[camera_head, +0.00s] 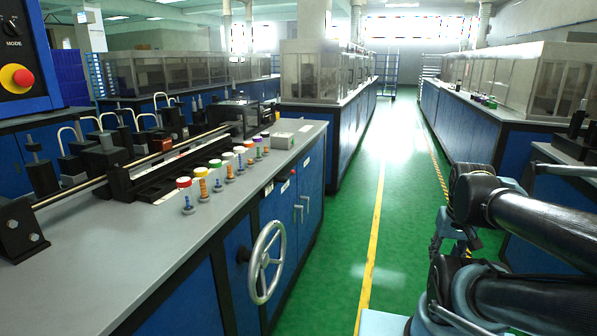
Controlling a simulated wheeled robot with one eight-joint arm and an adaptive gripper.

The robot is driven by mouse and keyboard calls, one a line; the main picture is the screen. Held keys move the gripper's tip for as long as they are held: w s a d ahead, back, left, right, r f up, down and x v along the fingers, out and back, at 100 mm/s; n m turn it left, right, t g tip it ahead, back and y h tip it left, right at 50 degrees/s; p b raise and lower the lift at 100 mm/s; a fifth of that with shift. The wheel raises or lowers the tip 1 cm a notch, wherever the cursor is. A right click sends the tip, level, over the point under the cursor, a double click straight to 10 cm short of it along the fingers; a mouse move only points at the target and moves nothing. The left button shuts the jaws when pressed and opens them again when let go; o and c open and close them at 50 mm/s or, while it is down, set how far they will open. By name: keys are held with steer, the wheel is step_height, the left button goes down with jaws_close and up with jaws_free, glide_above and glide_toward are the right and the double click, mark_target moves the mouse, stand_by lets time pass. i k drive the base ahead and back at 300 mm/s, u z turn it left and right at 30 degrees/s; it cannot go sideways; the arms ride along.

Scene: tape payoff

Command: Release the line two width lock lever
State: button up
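No part in view can be told for sure as the line two width lock lever. The left bench (85,285) carries a long guide rail (130,168) with dark clamp blocks and several upright wire loops behind it. A spoked handwheel (267,262) is on its blue front. My arm comes in from the right edge, and what looks like my gripper (448,242) hangs over the aisle, apart from both benches. Its fingers are too small and overlapped to judge.
A control panel with a red button (22,77) is at upper left. The green aisle (395,165) with yellow lines is clear to the far rack.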

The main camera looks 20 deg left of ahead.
mark_target(289, 176)
steer(key=i, duration=1.4)
steer(key=u, duration=1.2)
steer(key=k, duration=0.6)
steer(key=u, duration=0.1)
